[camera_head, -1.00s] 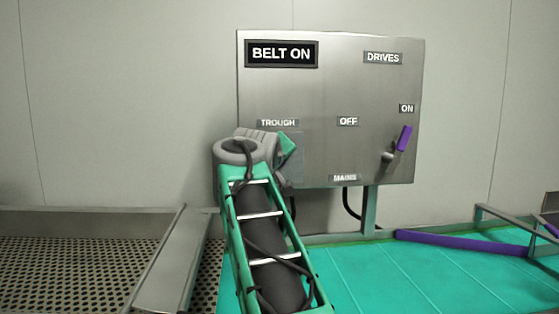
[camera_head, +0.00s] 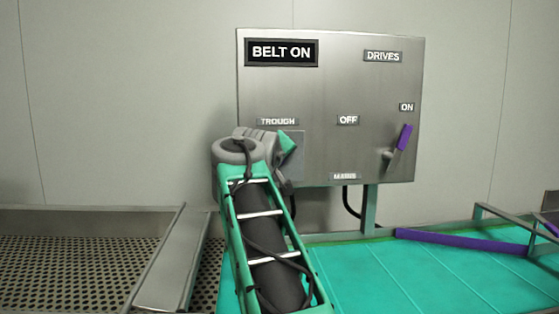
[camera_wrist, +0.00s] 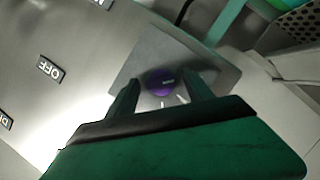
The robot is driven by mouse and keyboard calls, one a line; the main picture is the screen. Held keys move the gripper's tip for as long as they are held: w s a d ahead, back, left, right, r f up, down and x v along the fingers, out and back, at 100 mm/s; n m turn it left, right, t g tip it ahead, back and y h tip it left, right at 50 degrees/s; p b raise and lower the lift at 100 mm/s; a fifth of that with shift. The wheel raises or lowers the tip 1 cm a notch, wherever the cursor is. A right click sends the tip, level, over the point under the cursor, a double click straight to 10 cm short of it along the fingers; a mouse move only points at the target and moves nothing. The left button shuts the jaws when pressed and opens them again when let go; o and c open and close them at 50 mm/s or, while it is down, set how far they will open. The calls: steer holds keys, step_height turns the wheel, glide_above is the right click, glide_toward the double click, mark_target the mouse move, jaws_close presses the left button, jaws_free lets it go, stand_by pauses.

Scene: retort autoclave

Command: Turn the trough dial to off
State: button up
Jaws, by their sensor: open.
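The grey control panel (camera_head: 330,85) stands against the wall, with a TROUGH label (camera_head: 278,122) at its lower left. My arm hides the area below that label in the head view.
A purple-handled lever (camera_head: 403,137) sits at the panel's right below an ON label (camera_head: 406,107). A BELT ON sign (camera_head: 282,52) is at the upper left. A teal slatted surface (camera_head: 440,275) and perforated grating (camera_head: 70,265) lie below.

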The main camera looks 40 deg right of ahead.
steer(key=v, duration=0.8)
steer(key=shift+b, duration=0.4)
steer(key=shift+d, duration=0.1)
